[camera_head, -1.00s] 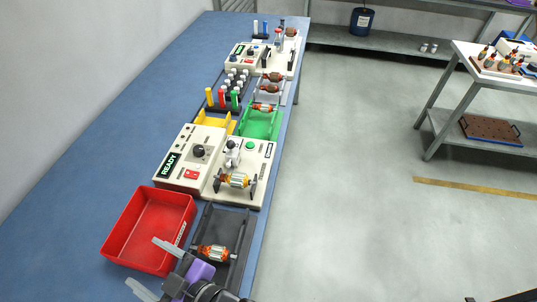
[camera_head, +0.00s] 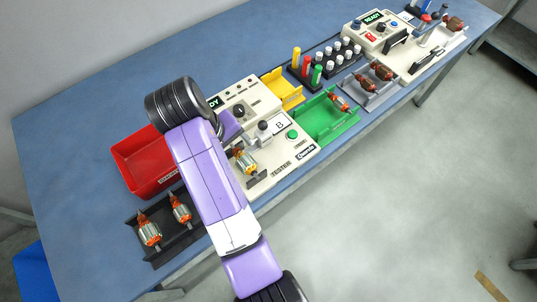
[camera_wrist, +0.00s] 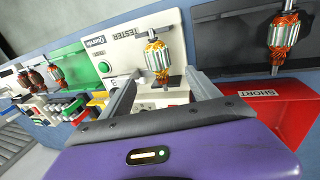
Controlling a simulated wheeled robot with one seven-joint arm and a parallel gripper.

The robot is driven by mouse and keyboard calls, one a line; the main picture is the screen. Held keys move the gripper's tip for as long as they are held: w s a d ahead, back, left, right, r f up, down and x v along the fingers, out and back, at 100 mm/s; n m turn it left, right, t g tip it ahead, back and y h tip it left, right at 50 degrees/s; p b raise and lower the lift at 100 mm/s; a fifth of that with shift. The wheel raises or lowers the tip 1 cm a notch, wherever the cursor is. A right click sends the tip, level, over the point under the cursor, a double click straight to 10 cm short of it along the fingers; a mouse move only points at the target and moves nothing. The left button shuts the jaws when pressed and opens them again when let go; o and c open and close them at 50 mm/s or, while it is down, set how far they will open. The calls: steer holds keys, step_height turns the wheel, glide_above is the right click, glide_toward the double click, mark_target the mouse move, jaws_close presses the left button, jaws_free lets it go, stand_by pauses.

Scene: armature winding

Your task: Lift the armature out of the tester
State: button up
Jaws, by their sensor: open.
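The armature (camera_head: 245,161) has a silver core and orange copper windings. It sits across the white tester (camera_head: 285,165), beside a grey clamp knob. In the wrist view the same armature (camera_wrist: 158,58) lies ahead of my gripper (camera_wrist: 160,74), roughly between the lines of its two fingers. My gripper is open, with a clear gap between the fingers and nothing held. I cannot tell whether the fingertips reach the armature's depth. In the head view my purple arm hides the fingers and part of the tester.
A black tray (camera_head: 166,255) with two armatures stands left of the tester. A red bin (camera_head: 124,154) marked SHORT (camera_wrist: 257,93) lies behind it. A yellow bin (camera_head: 287,101) and a green bin (camera_head: 345,128) holding an armature are to the right. Colored posts (camera_head: 306,66) stand beyond.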

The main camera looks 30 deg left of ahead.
mark_target(243, 160)
steer(key=shift+d+p+x, duration=0.2)
steer(key=shift+p+x, duration=0.1)
steer(key=shift+x, duration=1)
steer(key=shift+d+p+x, duration=0.2)
steer(key=shift+p+x, duration=0.05)
steer(key=shift+x, duration=1.1)
steer(key=shift+d+p+x, duration=0.2)
steer(key=shift+p+x, duration=0.1)
steer(key=shift+x, duration=1)
steer(key=shift+s+r, duration=0.1)
steer(key=shift+s, duration=0.05)
jaws_close()
